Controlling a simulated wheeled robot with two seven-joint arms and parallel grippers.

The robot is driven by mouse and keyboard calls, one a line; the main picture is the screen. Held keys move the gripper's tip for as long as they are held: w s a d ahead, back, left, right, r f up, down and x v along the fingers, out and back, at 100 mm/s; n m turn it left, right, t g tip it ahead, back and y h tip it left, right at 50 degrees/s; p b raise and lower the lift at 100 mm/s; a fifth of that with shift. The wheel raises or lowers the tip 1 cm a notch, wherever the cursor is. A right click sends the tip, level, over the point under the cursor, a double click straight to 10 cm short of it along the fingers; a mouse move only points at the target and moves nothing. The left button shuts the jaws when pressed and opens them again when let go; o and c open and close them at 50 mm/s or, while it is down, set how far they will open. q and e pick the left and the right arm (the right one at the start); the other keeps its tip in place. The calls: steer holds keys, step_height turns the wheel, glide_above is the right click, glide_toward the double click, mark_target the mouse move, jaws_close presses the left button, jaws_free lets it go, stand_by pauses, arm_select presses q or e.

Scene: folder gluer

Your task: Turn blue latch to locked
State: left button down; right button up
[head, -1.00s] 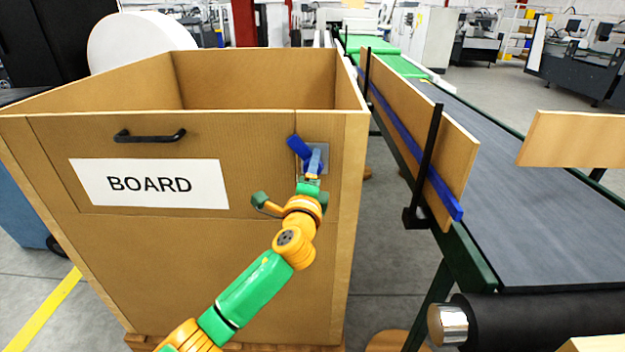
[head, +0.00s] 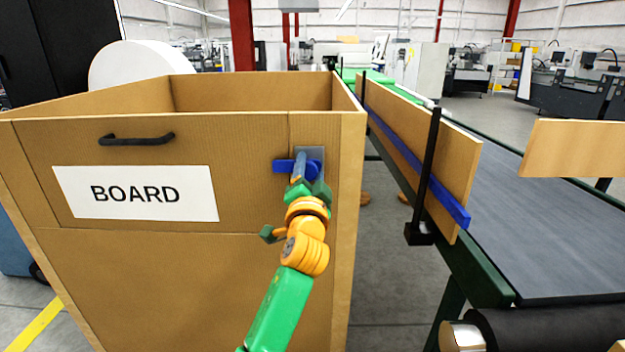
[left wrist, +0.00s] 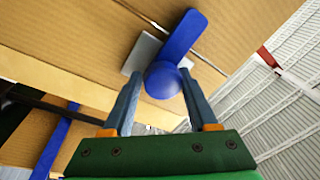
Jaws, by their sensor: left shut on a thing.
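The blue latch (head: 284,166) is on a grey plate (head: 317,155) at the upper right of the front of a brown box marked BOARD. Its bar lies about level and points left in the head view. In the left wrist view the latch (left wrist: 186,36) shows a bar and a round blue knob (left wrist: 163,80). My left gripper (head: 300,168) is at the latch, its fingers on either side of the knob in the left wrist view (left wrist: 160,95), shut on it. The fingers partly hide the knob in the head view. My right gripper is not in view.
The box front has a black handle (head: 137,139) and a white BOARD label (head: 135,193). To the right stands a conveyor (head: 560,240) with a wooden side board (head: 455,170), a blue rail (head: 452,205) and a black post (head: 427,160). Floor shows between box and conveyor.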

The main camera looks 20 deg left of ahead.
arm_select(q)
steer(key=shift+a+r+n+b, duration=0.1)
steer(key=shift+r+n+b, duration=0.15)
steer(key=shift+n, duration=0.35)
steer(key=shift+c, duration=1.6)
jaws_free()
steer(key=shift+s+a, duration=0.15)
steer(key=shift+a, duration=0.1)
steer(key=shift+f, duration=0.1)
steer(key=shift+d, duration=0.15)
